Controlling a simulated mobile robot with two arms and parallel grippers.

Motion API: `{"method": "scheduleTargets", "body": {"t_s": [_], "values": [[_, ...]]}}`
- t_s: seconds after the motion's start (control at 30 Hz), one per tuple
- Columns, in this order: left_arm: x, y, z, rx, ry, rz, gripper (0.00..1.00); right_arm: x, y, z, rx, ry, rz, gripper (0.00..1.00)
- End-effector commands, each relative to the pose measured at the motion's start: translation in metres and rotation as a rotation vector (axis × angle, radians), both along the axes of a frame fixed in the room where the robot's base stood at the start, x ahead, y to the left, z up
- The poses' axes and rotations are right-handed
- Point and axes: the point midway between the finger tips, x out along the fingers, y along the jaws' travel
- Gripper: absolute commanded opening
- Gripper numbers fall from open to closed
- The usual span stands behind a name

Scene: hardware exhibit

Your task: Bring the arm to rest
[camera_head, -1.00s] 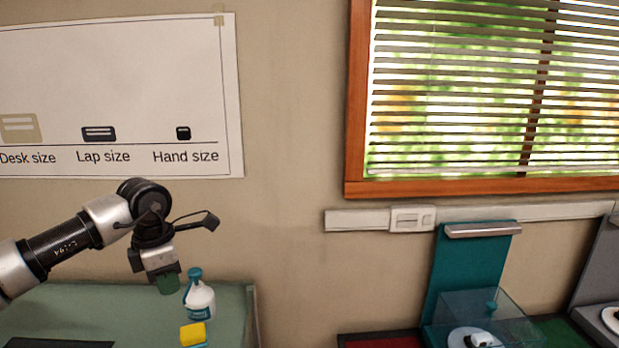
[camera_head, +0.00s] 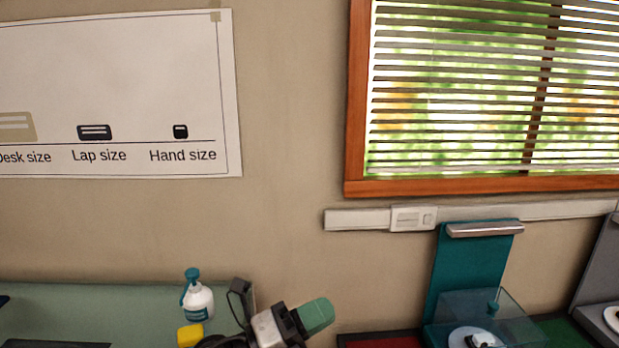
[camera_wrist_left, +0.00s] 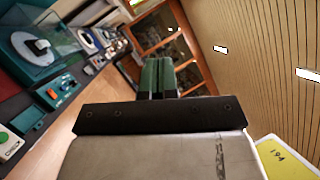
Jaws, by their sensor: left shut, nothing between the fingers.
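My left gripper (camera_head: 316,316) shows at the bottom middle of the head view, with green fingertips pointing up and to the right. It is shut with nothing in it. It lies in front of the gap between the green table and the exhibit stand. In the left wrist view the two green fingers (camera_wrist_left: 157,77) are together and point out into the room. Most of my left arm is below the head view's lower edge. My right gripper is in neither view.
A white spray bottle with a teal top (camera_head: 198,298) and a yellow sponge (camera_head: 190,335) are on the green table (camera_head: 90,300) at left. A teal exhibit stand (camera_head: 470,262) with a clear case (camera_head: 505,312) stands right of the gripper.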

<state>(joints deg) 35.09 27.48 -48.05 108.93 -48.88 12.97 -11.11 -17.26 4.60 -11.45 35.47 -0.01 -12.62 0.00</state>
Motion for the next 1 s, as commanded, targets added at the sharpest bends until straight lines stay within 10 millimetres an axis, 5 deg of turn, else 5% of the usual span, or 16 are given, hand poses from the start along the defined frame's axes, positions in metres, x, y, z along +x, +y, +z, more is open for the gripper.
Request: {"method": "scheduleTargets", "body": {"t_s": [0.17,0.37,0.6,1.0], "values": [[0.01,0.049,-0.019,-0.384,0.441,0.301,0.0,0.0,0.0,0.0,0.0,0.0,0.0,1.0],[-0.005,0.124,-0.097,-0.695,0.989,0.674,0.0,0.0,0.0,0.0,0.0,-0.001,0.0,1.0],[-0.092,0.189,-0.201,-0.878,1.591,1.095,0.0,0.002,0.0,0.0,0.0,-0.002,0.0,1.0],[-0.225,0.22,-0.261,-0.89,2.12,1.49,0.0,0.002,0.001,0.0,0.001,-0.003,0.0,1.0]]}}
